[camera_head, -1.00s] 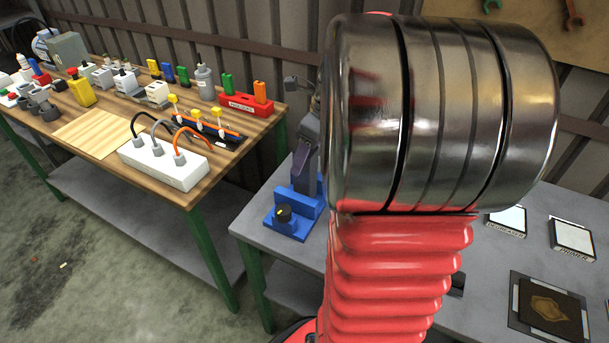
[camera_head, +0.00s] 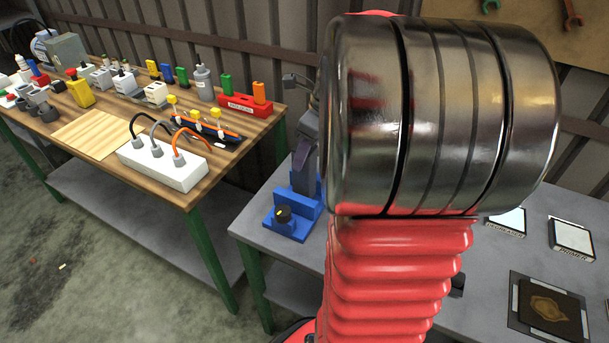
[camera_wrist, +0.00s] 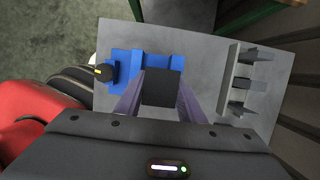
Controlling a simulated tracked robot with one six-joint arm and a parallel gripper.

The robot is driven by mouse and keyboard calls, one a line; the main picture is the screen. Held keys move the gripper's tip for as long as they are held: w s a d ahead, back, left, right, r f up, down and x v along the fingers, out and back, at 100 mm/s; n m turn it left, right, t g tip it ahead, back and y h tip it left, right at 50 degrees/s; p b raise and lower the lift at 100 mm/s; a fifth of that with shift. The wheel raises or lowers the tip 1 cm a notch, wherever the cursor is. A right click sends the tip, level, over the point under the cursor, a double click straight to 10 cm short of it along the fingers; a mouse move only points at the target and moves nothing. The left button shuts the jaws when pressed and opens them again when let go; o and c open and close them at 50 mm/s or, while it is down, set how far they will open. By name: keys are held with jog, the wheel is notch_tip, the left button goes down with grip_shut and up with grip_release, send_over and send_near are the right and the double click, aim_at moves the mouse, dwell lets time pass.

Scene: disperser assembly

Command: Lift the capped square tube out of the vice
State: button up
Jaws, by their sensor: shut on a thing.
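The blue vice (camera_head: 292,213) stands on the grey table, with a dark knob (camera_head: 283,214) on its front. It also shows in the wrist view (camera_wrist: 127,62). The square tube's dark square cap (camera_wrist: 161,88) faces the wrist camera, between the two purple-grey fingers of my gripper (camera_wrist: 160,98). My gripper is shut on the tube above the vice. In the head view the gripper (camera_head: 303,155) is partly hidden behind my wrist. The tube's lower part is hidden in the wrist view, so I cannot tell how deep it sits in the vice.
A grey rack (camera_wrist: 243,84) with prongs stands on the table to the right in the wrist view. A wooden bench (camera_head: 100,135) with a white power strip (camera_head: 163,165) and several tools is at the left. Flat plates (camera_head: 548,308) lie at the right.

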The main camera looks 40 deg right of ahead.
jog(key=shift+r, duration=3.2)
